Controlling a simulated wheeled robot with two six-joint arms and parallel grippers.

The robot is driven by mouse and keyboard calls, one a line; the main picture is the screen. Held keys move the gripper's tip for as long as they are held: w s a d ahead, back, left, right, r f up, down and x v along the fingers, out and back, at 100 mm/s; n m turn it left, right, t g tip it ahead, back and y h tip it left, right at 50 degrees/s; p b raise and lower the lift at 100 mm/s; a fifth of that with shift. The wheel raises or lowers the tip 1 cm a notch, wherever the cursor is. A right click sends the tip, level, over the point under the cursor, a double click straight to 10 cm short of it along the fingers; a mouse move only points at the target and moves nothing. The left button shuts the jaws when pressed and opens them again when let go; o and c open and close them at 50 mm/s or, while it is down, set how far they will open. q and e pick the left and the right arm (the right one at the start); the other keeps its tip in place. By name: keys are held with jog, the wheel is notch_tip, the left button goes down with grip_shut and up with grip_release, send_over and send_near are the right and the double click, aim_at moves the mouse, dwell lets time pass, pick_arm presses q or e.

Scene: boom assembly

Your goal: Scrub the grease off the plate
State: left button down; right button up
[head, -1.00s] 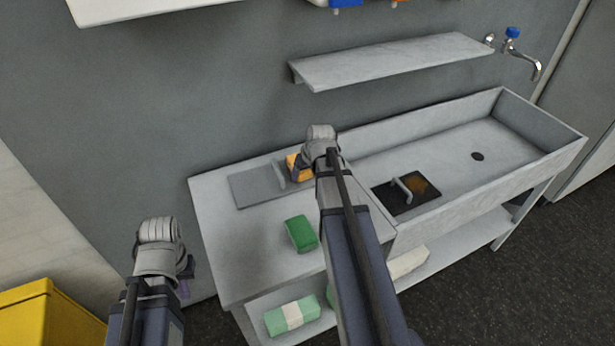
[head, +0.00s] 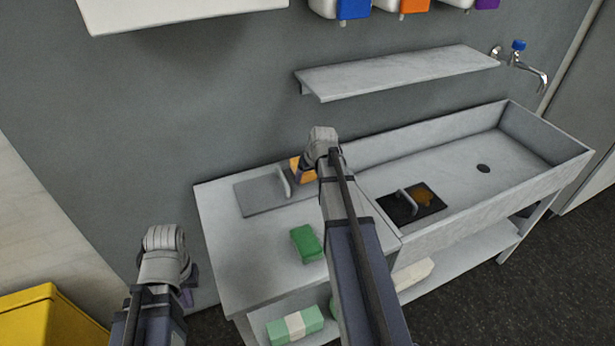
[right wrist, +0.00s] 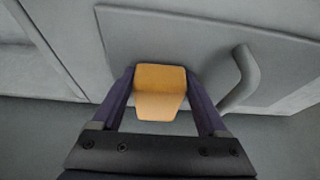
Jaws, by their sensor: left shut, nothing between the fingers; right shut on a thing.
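A black plate (head: 398,213) with a handle and a brown-orange grease patch (head: 423,196) lies in the near left part of the sink. A grey plate (head: 256,198) with an upright handle lies on the counter; it also shows in the right wrist view (right wrist: 150,30). My right gripper (right wrist: 160,80) is shut on an orange block (head: 301,170), which shows between its fingers in the right wrist view. It is beside the grey plate's handle; whether the block touches the plate I cannot tell. My left gripper (head: 188,284) is shut and empty, left of the counter.
A green sponge (head: 306,243) lies on the counter (head: 235,255). The sink (head: 465,165) has a drain and a wall tap (head: 530,70). A wall shelf (head: 400,72) and coloured dispensers (head: 400,8) are above. A green-white pack (head: 294,326) lies below. A yellow bin (head: 45,315) stands left.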

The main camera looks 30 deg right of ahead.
aim_at(318, 185)
jog(key=shift+s+d, duration=0.2)
jog(key=shift+d, duration=1.1)
jog(key=shift+s+a+r, duration=0.1)
jog(key=shift+s+a, duration=0.1)
jog(key=shift+s, duration=0.75)
jog(key=shift+s+a, duration=0.2)
jog(key=shift+s, duration=0.7)
jog(key=shift+s+a, duration=0.2)
jog(key=shift+s, duration=0.7)
jog(key=shift+s+a, duration=0.15)
jog(key=shift+s, duration=0.75)
jog(key=shift+f, duration=0.2)
jog(key=shift+w, duration=0.1)
